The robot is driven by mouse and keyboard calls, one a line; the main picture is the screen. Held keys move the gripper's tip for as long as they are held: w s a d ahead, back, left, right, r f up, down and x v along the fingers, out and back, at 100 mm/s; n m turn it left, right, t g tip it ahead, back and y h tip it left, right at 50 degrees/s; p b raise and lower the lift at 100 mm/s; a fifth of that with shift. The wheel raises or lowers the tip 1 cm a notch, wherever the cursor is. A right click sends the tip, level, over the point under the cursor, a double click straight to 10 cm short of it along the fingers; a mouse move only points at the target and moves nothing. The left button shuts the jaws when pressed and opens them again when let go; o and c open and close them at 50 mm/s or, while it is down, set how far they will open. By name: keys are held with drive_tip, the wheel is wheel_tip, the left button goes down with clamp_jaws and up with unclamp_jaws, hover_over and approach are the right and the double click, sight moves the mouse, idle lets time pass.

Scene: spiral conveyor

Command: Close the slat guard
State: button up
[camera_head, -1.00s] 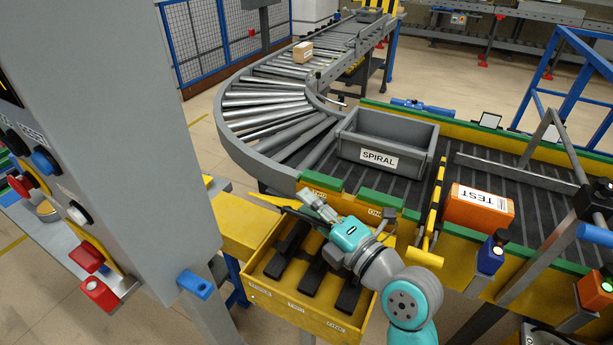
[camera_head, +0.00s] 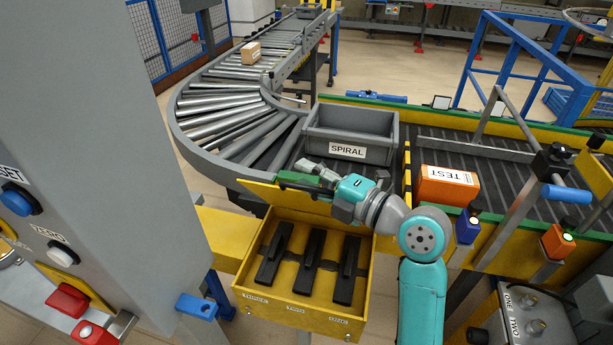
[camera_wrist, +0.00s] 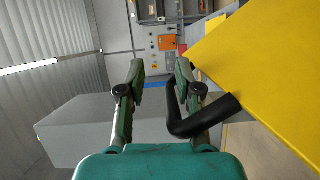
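The slat guard appears to be the yellow panel (camera_head: 290,200) raised along the back edge of a yellow box (camera_head: 285,310). Three black slats (camera_head: 311,262) lie in the open box. A black bar handle (camera_wrist: 190,124) stands out from the panel, which fills the right of the wrist view (camera_wrist: 270,75). My gripper (camera_head: 309,178) is at the handle, above the back of the box. In the wrist view its fingers (camera_wrist: 160,72) are apart, with the handle between them close to the right finger and a gap to the left one.
A grey SPIRAL tote (camera_head: 385,150) and an orange TEST box (camera_head: 436,190) stand on the conveyor behind. The grey button cabinet (camera_head: 110,150) stands at left. A blue-handled lever (camera_head: 567,193) and a ONE/TWO control box (camera_head: 520,315) are at right.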

drive_tip(key=shift+d, duration=0.1)
drive_tip(key=v, duration=1.2)
drive_tip(key=shift+s, duration=0.2)
idle(0.8)
drive_tip(key=shift+f, duration=0.15)
drive_tip(key=shift+c, duration=0.3)
